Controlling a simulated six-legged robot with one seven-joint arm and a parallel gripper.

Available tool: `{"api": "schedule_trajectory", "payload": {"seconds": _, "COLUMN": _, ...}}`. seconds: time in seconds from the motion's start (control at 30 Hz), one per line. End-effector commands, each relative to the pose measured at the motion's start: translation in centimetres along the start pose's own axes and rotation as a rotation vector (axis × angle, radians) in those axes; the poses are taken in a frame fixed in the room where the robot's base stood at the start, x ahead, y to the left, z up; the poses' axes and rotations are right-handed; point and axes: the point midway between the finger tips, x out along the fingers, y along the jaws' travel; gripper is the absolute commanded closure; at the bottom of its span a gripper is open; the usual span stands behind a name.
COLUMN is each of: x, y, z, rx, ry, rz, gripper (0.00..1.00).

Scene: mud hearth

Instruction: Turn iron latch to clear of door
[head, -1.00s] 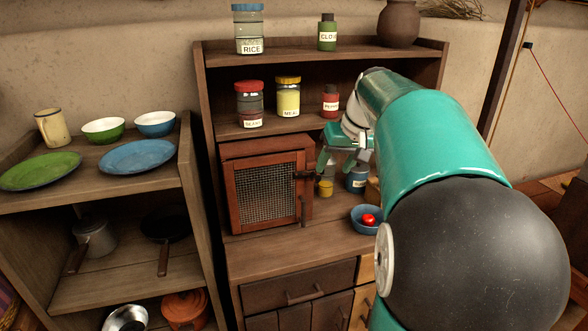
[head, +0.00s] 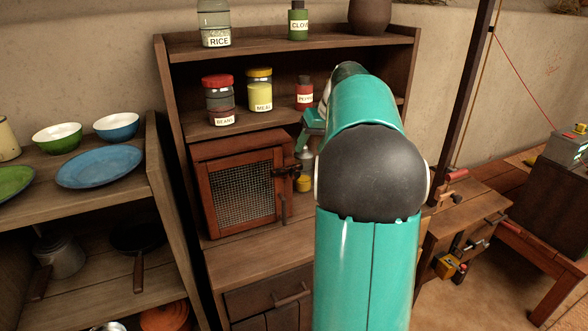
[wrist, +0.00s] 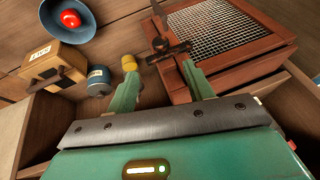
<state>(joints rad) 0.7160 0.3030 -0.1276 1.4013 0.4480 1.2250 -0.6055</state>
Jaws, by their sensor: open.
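The iron latch (head: 286,171) is a dark bar lying roughly level across the right edge of the small red-brown cabinet's mesh door (head: 240,194). The door is closed. In the wrist view, the latch (wrist: 170,53) shows just beyond my fingertips, with the mesh door (wrist: 222,28) behind it. My gripper (wrist: 160,72) is open and empty; its right finger is close to the latch and its left finger is beside a yellow-topped pot. I cannot tell whether the right finger touches the latch. In the head view, my arm hides most of the gripper.
A dark pull (head: 284,208) hangs by the door edge. Near the latch stand a yellow pot (wrist: 129,62), a blue pot (wrist: 98,80), a labelled box (wrist: 52,65) and a blue bowl (wrist: 69,17) holding a red thing. Jars (head: 259,92) line the shelf above.

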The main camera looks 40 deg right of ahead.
Motion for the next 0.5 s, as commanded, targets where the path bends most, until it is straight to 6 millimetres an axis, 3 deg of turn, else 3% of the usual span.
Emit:
{"api": "schedule_trajectory", "payload": {"seconds": 0.03, "x": 1.6, "y": -0.1, "z": 0.1, "rx": 0.000, "ry": -0.009, "rz": -0.005, "gripper": 0.48}}
{"api": "schedule_trajectory", "payload": {"seconds": 0.3, "x": 6.9, "y": -0.4, "z": 0.2, "rx": -0.002, "ry": -0.009, "rz": -0.006, "gripper": 0.48}}
{"api": "schedule_trajectory", "payload": {"seconds": 0.5, "x": 9.9, "y": -0.5, "z": 0.0, "rx": -0.004, "ry": -0.007, "rz": -0.005, "gripper": 0.48}}
